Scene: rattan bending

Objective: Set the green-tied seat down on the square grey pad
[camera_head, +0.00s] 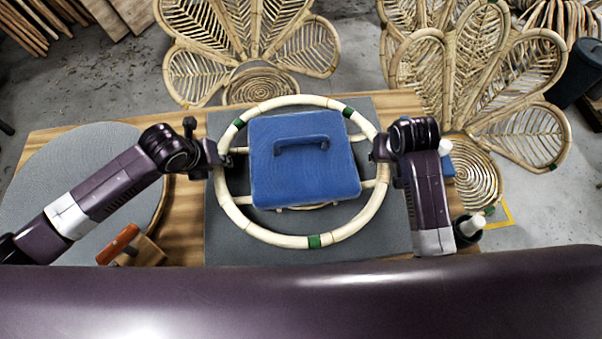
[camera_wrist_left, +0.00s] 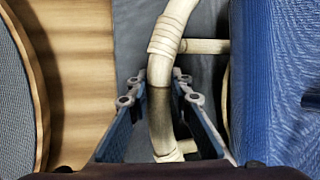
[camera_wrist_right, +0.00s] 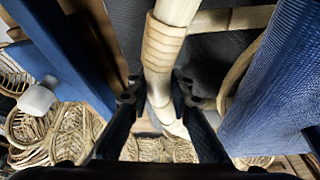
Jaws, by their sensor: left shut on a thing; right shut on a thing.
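The green-tied seat (camera_head: 314,242) is a pale rattan ring with green ties, over the square grey pad (camera_head: 235,252) in the head view. I cannot tell whether it touches the pad. My left gripper (camera_head: 218,158) is shut on the left side of the ring, and the left wrist view shows the rattan (camera_wrist_left: 160,75) between its fingers. My right gripper (camera_head: 382,150) is shut on the right side, with the rattan (camera_wrist_right: 160,65) between its fingers in the right wrist view. A blue block with a handle (camera_head: 305,180) lies inside the ring and hides the seat's middle.
A round grey pad (camera_head: 75,160) lies on the wooden table (camera_head: 185,215) at left. A tool with an orange handle (camera_head: 118,245) stands at the front left. A dark holder (camera_head: 468,230) is at the right edge. Rattan chairs (camera_head: 250,50) stand behind the table.

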